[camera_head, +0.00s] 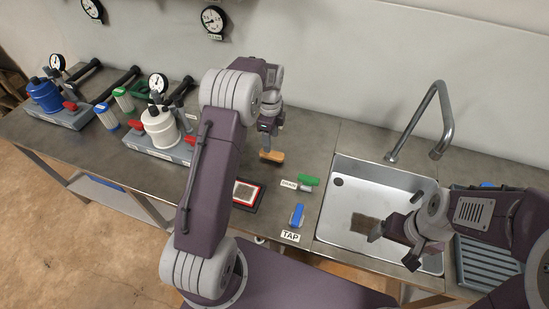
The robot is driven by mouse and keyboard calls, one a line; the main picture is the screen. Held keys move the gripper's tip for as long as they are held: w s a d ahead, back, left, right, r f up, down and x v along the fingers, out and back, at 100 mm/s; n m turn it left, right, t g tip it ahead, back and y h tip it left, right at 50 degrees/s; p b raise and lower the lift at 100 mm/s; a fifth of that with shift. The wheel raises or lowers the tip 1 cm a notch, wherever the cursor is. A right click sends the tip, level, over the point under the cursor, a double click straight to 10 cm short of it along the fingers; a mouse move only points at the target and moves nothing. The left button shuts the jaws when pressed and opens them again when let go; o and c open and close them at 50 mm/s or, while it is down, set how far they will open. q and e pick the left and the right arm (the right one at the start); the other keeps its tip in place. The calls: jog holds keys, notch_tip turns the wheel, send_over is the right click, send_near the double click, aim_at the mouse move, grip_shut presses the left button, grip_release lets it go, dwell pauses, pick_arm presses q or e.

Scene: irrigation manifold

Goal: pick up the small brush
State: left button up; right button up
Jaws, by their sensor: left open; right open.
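The small brush, seen as a short tan wooden piece (272,156), lies on the grey counter left of the sink. My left gripper (267,143) is open and points down directly over it. Its fingertips are at or just above the brush, and I cannot tell whether they touch it. The gripper hides part of the brush. My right gripper (393,248) is open and empty over the sink (340,206), well to the right of the brush.
A green-handled drain valve (308,180), a blue tap handle (297,214) and a red-framed pad (246,192) sit near the counter's front. Filter units with a white housing (161,128) and a blue housing (45,95) stand left. A faucet (443,120) rises behind the sink.

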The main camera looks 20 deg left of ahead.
aim_at(272, 153)
pick_arm(q)
jog(key=f, duration=0.2)
jog(key=d+f, duration=0.1)
jog(key=shift+w, duration=0.3)
jog(key=f, duration=0.5)
jog(key=shift+a, duration=0.4)
jog(key=shift+w+f, duration=0.1)
jog(key=shift+f, duration=0.15)
grip_shut()
